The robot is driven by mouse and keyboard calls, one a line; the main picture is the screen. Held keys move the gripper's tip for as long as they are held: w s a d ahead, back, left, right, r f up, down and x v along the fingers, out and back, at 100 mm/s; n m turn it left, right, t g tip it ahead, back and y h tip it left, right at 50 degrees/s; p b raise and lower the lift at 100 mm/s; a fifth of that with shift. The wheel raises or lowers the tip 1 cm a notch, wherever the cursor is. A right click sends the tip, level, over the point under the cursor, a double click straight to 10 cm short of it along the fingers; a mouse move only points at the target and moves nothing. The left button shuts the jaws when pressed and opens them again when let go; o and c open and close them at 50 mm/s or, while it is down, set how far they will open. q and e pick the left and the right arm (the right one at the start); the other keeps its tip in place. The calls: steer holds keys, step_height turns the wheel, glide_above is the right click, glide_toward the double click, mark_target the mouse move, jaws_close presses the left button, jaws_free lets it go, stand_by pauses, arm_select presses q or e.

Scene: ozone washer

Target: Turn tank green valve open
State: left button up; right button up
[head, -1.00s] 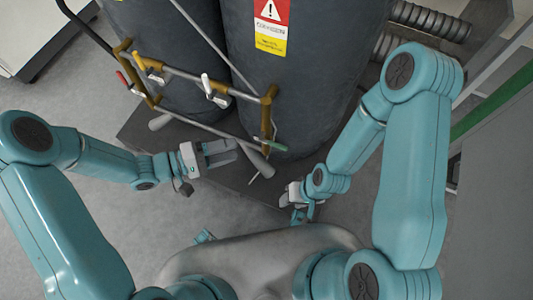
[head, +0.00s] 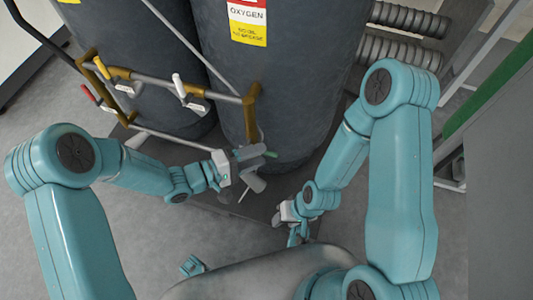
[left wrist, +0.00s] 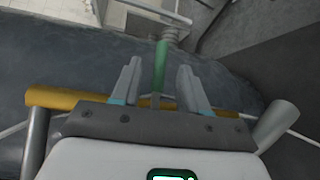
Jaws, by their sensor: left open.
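The green valve handle (left wrist: 160,65) stands upright between the spread fingers of my left gripper (left wrist: 158,72) in the left wrist view. I cannot tell whether the fingers touch it. In the head view the green handle (head: 270,155) pokes out just right of my left gripper (head: 252,160), low in front of the right tank (head: 285,110). The left gripper is open and hides part of the valve. My right gripper (head: 283,213) hangs below and to the right, apart from the valve; its fingers are too small to read.
Brass pipework (head: 250,110) with a white-handled valve (head: 180,85) and a red-handled valve (head: 88,93) runs across the tanks. The left tank (head: 140,50) stands beside the right one. Ribbed hoses (head: 400,50) lie at right. Grey floor (head: 150,230) is clear in front.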

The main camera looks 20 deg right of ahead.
arm_select(q)
steer(key=shift+b+x, duration=0.35)
steer(key=shift+x, duration=1.45)
steer(key=shift+c, duration=0.2)
jaws_close()
